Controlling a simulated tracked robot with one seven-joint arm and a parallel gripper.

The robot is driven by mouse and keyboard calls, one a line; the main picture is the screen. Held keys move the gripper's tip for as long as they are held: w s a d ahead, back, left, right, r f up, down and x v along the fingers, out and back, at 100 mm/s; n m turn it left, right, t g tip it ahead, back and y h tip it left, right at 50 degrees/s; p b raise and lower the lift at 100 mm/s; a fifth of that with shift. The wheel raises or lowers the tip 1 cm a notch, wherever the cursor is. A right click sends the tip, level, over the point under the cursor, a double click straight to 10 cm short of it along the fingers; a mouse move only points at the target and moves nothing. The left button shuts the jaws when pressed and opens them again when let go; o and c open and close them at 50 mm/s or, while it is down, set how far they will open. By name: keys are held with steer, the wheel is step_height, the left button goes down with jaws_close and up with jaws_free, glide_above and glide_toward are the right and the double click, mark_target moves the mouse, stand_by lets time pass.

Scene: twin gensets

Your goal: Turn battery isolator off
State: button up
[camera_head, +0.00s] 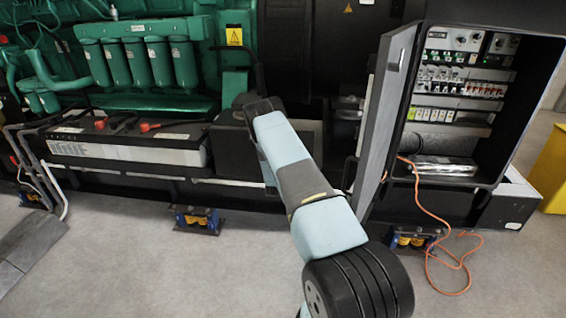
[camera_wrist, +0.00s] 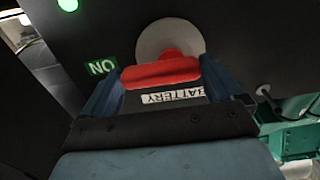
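The battery isolator shows in the wrist view as a red handle (camera_wrist: 160,73) on a pale round disc (camera_wrist: 170,38), set in a dark panel. The handle lies nearly level across the picture. An upside-down BATTERY label (camera_wrist: 172,96) and a green ON label (camera_wrist: 101,67) are beside it. My gripper (camera_wrist: 162,75) has its two fingers wide apart, one at each end of the handle. I cannot tell whether they press on it. In the head view my arm hides the gripper and the isolator.
A green lamp (camera_wrist: 68,5) is lit in the wrist view. In the head view an open cabinet door (camera_head: 386,120) stands right of my arm, and an orange cable (camera_head: 430,215) trails onto the floor. A battery tray (camera_head: 125,150) is at the left.

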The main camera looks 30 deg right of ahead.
steer(key=shift+c, duration=1.4)
steer(key=shift+d, duration=0.25)
steer(key=shift+a, duration=0.1)
steer(key=shift+m, duration=0.3)
steer(key=shift+w+a+f+m, duration=0.1)
steer(key=shift+f+m, duration=0.2)
steer(key=shift+m, duration=2.55)
steer(key=shift+s+a+f+m, duration=0.15)
steer(key=shift+f+m, duration=0.2)
steer(key=shift+m, duration=2.55)
steer(key=shift+w+a+f+m, duration=0.15)
steer(key=shift+f+m, duration=0.15)
steer(key=shift+m, duration=2.55)
